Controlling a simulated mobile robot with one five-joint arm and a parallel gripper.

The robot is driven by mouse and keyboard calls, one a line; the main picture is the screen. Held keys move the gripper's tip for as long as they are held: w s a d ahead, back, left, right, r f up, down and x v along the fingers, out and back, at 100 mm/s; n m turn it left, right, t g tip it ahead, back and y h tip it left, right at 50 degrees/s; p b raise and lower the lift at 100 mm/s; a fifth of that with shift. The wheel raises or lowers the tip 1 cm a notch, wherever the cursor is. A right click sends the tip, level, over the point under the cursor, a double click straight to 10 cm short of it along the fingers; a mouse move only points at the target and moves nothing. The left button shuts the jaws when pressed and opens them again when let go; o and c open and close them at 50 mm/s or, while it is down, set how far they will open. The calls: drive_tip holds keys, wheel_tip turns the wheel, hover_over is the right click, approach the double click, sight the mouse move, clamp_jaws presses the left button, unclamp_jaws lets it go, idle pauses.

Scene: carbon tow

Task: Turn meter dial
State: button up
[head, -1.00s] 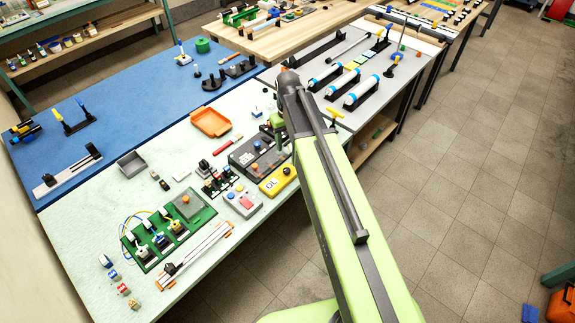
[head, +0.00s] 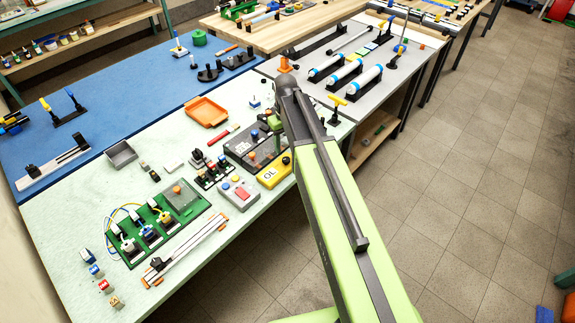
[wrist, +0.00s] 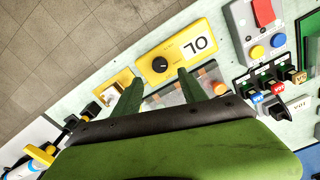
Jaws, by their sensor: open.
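The yellow meter (head: 271,174) lies near the front edge of the pale green table. In the wrist view the meter (wrist: 190,40) shows a display reading "OL" and a round black dial (wrist: 160,65) with a white mark. My gripper (wrist: 159,77) is open and empty, with its two green fingers apart. In the picture, the fingertips lie just below the dial, one to each side. I cannot tell how high they are above it. In the head view my arm hides most of the gripper.
A dark panel with orange knobs (head: 250,145) lies beside the meter, partly under my gripper in the wrist view. A grey box with a red switch (head: 238,193) sits to the left. An orange tray (head: 206,111) stands farther back.

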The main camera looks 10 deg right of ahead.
sight(287, 158)
wheel_tip(287, 158, down, 6)
drive_tip(key=b, duration=0.5)
drive_tip(key=shift+f, duration=0.25)
drive_tip(key=shift+r, duration=0.1)
clamp_jaws()
drive_tip(key=shift+d, duration=0.25)
drive_tip(key=shift+a, duration=0.1)
